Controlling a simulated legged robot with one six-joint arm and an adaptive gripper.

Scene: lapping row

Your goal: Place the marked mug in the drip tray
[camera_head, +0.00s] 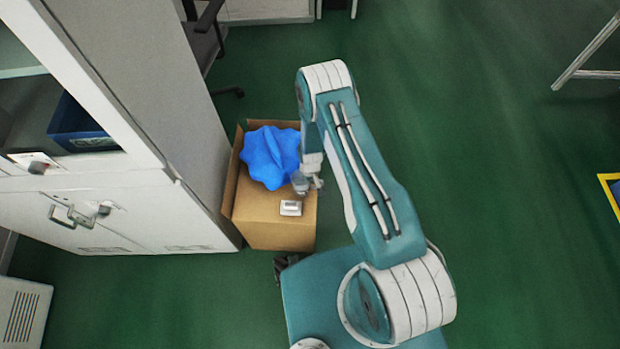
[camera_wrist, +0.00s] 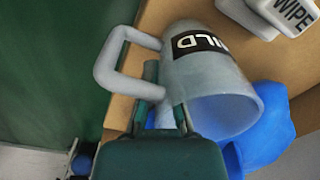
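In the head view the mug (camera_head: 299,183) is small, over the cardboard box beside the blue cloth. My gripper (camera_wrist: 160,105) is at the mug's handle; one finger shows through the handle loop, partly behind the handle. My gripper's body hides the lower contact, so I cannot tell whether it grips the handle or whether the mug touches the box. I cannot make out a drip tray.
The cardboard box (camera_head: 275,222) carries a crumpled blue cloth (camera_head: 268,156) and a small white object (camera_head: 290,208), marked "WIPE" in the wrist view (camera_wrist: 292,12). A pale cabinet (camera_head: 130,215) with a blue bin (camera_head: 78,126) stands left. Green floor (camera_head: 500,200) is open right.

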